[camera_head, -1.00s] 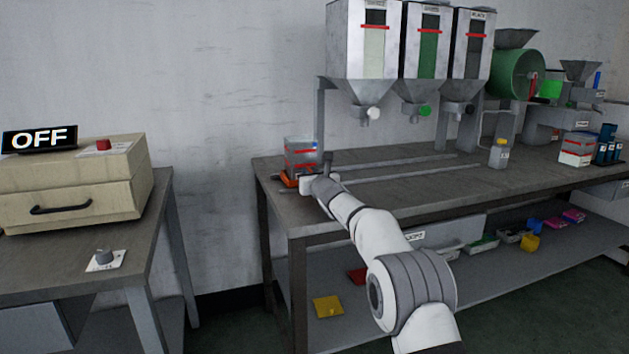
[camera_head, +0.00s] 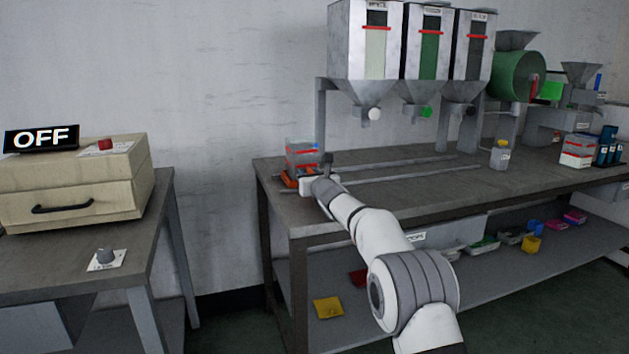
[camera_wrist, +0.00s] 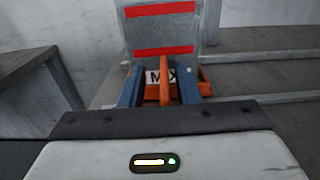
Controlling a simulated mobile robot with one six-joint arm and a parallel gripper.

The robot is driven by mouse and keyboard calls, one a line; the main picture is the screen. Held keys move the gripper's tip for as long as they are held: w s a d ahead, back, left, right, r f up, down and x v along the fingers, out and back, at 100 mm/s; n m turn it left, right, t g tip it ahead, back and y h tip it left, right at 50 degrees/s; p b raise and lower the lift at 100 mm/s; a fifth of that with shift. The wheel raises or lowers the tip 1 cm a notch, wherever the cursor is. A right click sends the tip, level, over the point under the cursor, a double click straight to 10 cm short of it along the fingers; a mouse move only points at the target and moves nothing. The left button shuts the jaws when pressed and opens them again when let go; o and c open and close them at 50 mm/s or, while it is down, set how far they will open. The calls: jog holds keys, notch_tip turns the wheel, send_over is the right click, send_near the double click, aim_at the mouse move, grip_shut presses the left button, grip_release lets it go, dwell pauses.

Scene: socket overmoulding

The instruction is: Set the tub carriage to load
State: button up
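The tub carriage (camera_head: 289,180) is orange and sits at the left end of the rails on the bench. A grey tub with red bands (camera_head: 301,156) stands upright on it; the tub (camera_wrist: 162,30) fills the upper middle of the wrist view, above a MIX label. My gripper (camera_head: 312,181) is at the carriage's near side. In the wrist view, my gripper's blue fingers (camera_wrist: 161,92) are apart, with an upright orange handle (camera_wrist: 165,90) between them. Gaps show on both sides of the handle. The fingertips' exact contact with the carriage is unclear.
Two rails (camera_head: 400,170) run right along the bench (camera_head: 520,188) beneath three hoppers (camera_head: 415,45). A small bottle (camera_head: 500,155) stands farther right. A separate table with a beige press (camera_head: 75,185) and an OFF sign (camera_head: 41,138) is at left.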

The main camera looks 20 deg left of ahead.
jog(key=shift+b+v, duration=0.7)
jog(key=shift+v, duration=2.95)
jog(key=s+d+r+n+g+y+p, duration=0.1)
jog(key=s+d+r+n+g+p, duration=0.4)
jog(key=s+d+r+n+p, duration=0.85)
jog(key=s+d+r+n+g+h+p, duration=0.1)
jog(key=s+d+n+h+p, duration=0.3)
jog(key=s+d, duration=0.5)
jog(key=s+d+r+n+g+h+p, duration=0.1)
jog(key=s+d+n+g+h+p, duration=0.2)
jog(key=s+d+n+p, duration=0.3)
jog(key=s+d+r+n+g+h+p, duration=0.1)
jog(key=s+d+n+g+h+p, duration=0.2)
jog(key=s+d+p, duration=0.6)
jog(key=s+d+n+h, duration=0.1)
jog(key=s+d+n, duration=0.1)
jog(key=s, duration=0.8)
jog(key=shift+d+h, duration=0.3)
jog(key=shift+d, duration=0.45)
